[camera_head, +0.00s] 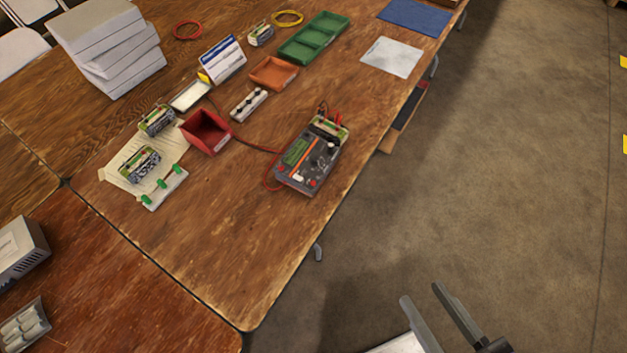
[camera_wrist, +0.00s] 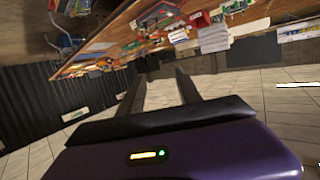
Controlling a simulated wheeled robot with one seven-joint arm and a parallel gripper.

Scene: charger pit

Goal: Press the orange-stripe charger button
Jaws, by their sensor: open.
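The grey charger (camera_head: 307,165) sits on the wooden table near its right edge in the head view. It has a green screen, red leads at its top end and small coloured buttons on its face. Which button has the orange stripe is too small to tell. My gripper (camera_head: 421,297) is at the bottom of the head view, over the floor and beyond the table's edge, well apart from the charger. Its two fingers are open with nothing between them. In the wrist view, the open fingers (camera_wrist: 160,77) point toward the table, which appears tilted at the top.
The wooden table (camera_head: 235,265) holds a red bin (camera_head: 206,133), an orange tray (camera_head: 273,73), a green tray (camera_head: 314,38), battery packs and a stack of white boxes (camera_head: 108,45). A red lead loops left of the charger. The floor (camera_head: 500,150) on the right is clear.

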